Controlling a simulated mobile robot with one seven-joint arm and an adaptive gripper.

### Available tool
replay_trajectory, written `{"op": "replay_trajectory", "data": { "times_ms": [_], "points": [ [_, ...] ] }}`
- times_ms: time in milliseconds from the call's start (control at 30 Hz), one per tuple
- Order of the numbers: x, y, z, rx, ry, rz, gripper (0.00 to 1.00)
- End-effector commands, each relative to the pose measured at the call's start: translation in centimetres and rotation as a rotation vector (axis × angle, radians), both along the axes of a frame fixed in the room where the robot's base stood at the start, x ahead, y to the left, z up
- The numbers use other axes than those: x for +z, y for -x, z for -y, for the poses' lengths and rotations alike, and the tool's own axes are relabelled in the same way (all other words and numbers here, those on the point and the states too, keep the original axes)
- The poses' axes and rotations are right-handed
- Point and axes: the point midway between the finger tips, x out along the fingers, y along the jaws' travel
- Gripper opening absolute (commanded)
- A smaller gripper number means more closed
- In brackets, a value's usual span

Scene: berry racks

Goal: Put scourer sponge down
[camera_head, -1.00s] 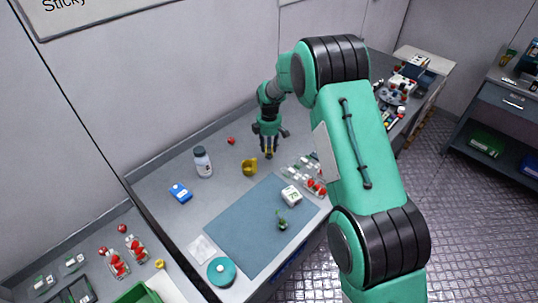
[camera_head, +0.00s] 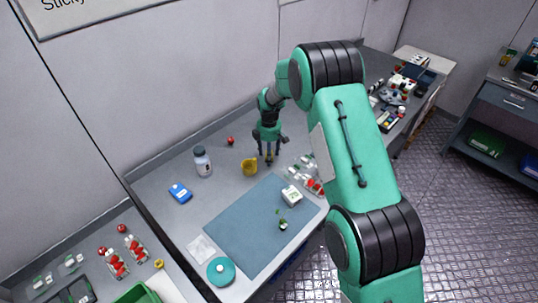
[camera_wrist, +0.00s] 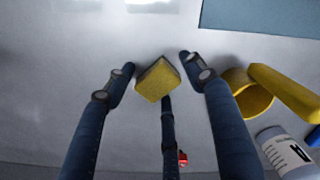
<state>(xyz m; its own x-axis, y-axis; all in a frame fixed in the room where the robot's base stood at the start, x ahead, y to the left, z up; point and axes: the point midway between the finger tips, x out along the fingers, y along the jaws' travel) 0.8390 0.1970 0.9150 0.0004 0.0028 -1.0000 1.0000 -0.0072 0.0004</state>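The scourer sponge (camera_wrist: 157,82), a small yellow block with a darker edge, shows in the wrist view on the grey worktop. My gripper (camera_head: 268,157) is low over the worktop in the head view, beyond the blue mat. In the wrist view its left and right fingers are spread, with a gap on each side of the sponge. The third finger reaches up to the sponge's lower edge; I cannot tell whether it touches. In the head view the sponge is mostly hidden by the fingers.
Berry punnets (camera_head: 303,168) are to the right. The blue mat (camera_head: 240,230) is largely bare.

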Motion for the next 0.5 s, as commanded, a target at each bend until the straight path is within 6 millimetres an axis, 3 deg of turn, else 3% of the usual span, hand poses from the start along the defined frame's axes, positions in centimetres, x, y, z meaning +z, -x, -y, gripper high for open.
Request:
{"op": "replay_trajectory", "data": {
  "times_ms": [267, 500],
  "points": [
    [0.3, 0.0, 0.0, 0.0, 0.0, 0.0, 0.54],
    [2.2, -0.1, 0.0, 0.0, 0.0, 0.002, 0.54]
  ]
}}
